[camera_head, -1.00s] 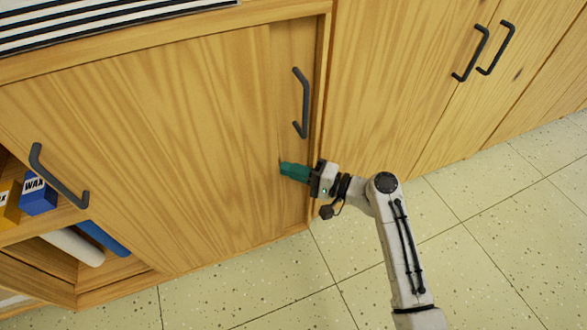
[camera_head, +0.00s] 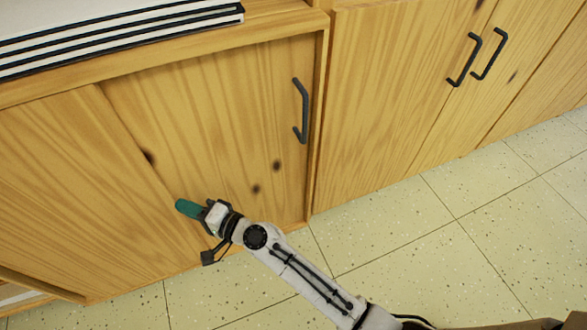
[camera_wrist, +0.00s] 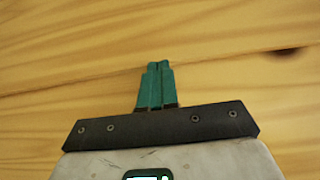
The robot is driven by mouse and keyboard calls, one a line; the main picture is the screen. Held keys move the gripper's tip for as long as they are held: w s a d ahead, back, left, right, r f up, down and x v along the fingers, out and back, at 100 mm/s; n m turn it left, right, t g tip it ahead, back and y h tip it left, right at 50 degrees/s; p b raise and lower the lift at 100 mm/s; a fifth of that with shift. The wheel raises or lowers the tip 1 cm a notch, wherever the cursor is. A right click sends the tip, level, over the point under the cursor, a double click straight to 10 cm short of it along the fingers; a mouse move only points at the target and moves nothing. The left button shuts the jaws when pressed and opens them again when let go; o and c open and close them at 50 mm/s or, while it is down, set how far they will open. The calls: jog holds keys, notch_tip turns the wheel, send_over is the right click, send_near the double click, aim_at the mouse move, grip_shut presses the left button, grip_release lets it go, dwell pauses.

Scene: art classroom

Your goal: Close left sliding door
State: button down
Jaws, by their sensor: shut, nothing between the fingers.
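The left sliding door (camera_head: 60,180) is a wooden panel on the left of the low cabinet, and its right edge slants down across the front. The right sliding door (camera_head: 225,130), with dark knots and a black handle (camera_head: 301,110), shows beside it. My gripper (camera_head: 180,204) has teal fingers, shut and empty, at the wood near the left door's right edge. In the wrist view the shut fingertips (camera_wrist: 157,66) lie close to a seam in the wood; I cannot tell whether they touch. The left door's handle is out of view.
A black-and-white striped stack (camera_head: 120,35) lies on the cabinet top. Another cabinet (camera_head: 385,90) with two black handles (camera_head: 475,58) stands to the right. The tiled floor (camera_head: 440,235) in front is clear.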

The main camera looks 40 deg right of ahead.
aim_at(165, 209)
jog(key=shift+w+a, duration=0.3)
jog(key=shift+a, duration=0.55)
jog(key=shift+w+a, duration=0.25)
jog(key=shift+a, duration=0.6)
